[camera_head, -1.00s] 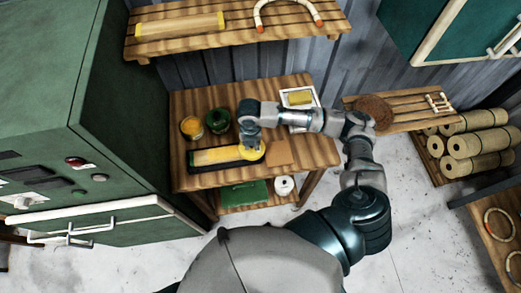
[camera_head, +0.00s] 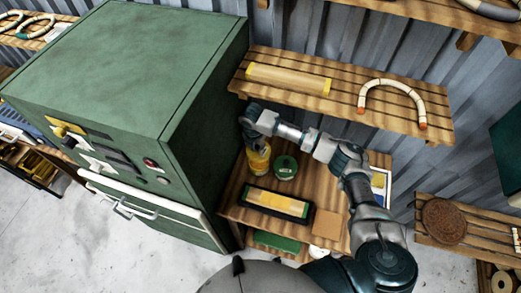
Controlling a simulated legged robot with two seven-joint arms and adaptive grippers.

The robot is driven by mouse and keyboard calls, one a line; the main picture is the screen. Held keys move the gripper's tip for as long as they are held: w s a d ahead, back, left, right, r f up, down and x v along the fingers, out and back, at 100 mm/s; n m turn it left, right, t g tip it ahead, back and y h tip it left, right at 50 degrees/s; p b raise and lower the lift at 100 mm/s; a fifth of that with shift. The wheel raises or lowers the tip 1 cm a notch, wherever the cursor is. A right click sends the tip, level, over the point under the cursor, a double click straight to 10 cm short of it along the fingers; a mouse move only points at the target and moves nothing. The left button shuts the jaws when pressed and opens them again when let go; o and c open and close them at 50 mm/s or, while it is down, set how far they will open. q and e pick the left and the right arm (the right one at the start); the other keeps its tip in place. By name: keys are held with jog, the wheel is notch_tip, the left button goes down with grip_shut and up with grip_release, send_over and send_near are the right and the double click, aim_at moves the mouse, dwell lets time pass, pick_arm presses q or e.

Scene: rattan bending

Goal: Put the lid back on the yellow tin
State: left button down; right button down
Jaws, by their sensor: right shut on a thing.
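The yellow tin (camera_head: 259,163) stands upright near the left end of the wooden table, close to the green cabinet. My right gripper (camera_head: 254,141) reaches over it from the right and points down at the tin's top. It is shut on the yellow lid, which is mostly hidden behind the fingers and blends with the tin. I cannot tell whether the lid touches the rim. My left gripper is not in view.
A green round tin (camera_head: 286,167) stands just right of the yellow tin. A black tray (camera_head: 248,204) with a yellow block lies in front. A slatted shelf (camera_head: 345,92) hangs above, close to my arm. The large green cabinet (camera_head: 205,137) stands left.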

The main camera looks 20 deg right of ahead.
aim_at(257, 152)
jog(key=shift+s+d+f+b, duration=0.15)
jog(key=shift+d+f+b, duration=0.05)
jog(key=shift+f+b, duration=0.4)
jog(key=shift+b, duration=0.2)
notch_tip(257, 152, down, 3)
jog(key=b, duration=0.3)
jog(key=shift+a+b, duration=0.1)
jog(key=shift+b, duration=0.2)
jog(key=shift+a+f, duration=0.1)
jog(key=shift+f, duration=0.95)
jog(key=shift+r+p, duration=0.2)
jog(key=shift+p, duration=0.85)
jog(key=shift+f+p, duration=0.25)
jog(key=shift+p, duration=0.15)
jog(key=shift+p, duration=0.45)
dwell(0.6)
